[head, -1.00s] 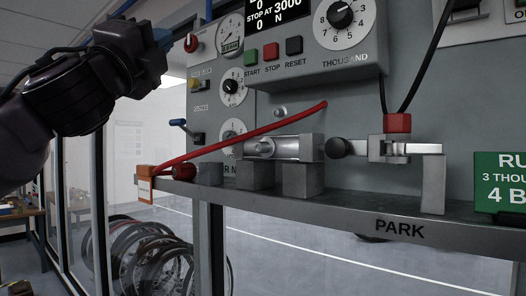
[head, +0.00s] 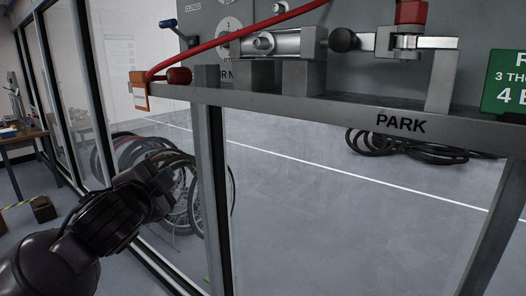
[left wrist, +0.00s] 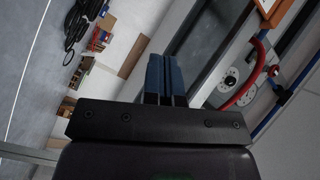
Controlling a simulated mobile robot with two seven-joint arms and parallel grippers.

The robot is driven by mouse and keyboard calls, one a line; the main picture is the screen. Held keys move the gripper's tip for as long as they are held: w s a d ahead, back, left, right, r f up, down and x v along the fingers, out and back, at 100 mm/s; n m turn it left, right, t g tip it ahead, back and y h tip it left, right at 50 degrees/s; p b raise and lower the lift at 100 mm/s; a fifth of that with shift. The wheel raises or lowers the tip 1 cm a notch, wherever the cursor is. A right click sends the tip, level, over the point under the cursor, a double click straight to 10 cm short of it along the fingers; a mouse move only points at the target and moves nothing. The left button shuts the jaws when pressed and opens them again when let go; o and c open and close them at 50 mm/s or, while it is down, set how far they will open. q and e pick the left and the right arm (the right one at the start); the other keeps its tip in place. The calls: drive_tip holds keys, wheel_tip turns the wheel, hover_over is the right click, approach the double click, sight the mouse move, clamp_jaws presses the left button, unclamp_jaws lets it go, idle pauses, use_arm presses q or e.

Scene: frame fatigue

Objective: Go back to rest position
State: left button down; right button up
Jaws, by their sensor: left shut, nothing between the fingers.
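My left gripper (left wrist: 165,78) shows in the left wrist view with its two blue fingers together and nothing between them. In the head view my dark left arm (head: 105,222) comes in from the lower left. Its hand end is below the bench edge, in front of the wheels, and the fingertips cannot be made out there. It appears apart from the bench. My right arm and gripper are not in view.
The grey bench (head: 300,108) marked PARK carries a metal cylinder (head: 285,42), a clamp with a red block (head: 411,12) and a red cable (head: 215,43). Bicycle wheels (head: 205,190) stand below left. Black coils (head: 400,147) lie on the open floor behind the frame.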

use_arm(q)
drive_tip(key=s+a+f+n+g+y, duration=0.1)
drive_tip(key=s+f+n+g, duration=0.15)
drive_tip(key=f, duration=0.45)
drive_tip(key=s+a+f+n+g+y, duration=0.1)
drive_tip(key=s+a+f+n, duration=0.15)
drive_tip(key=f, duration=0.45)
drive_tip(key=s+a+f+n+g, duration=0.2)
drive_tip(key=s+f+n+g, duration=0.25)
drive_tip(key=s+f, duration=0.8)
drive_tip(key=s+a+f+n+g, duration=0.35)
drive_tip(key=s+f+g, duration=0.4)
drive_tip(key=s, duration=0.75)
drive_tip(key=w+f+t, duration=0.7)
drive_tip(key=f+t, duration=0.3)
drive_tip(key=f, duration=0.2)
drive_tip(key=shift+w+d, duration=0.15)
drive_tip(key=shift+d, duration=0.25)
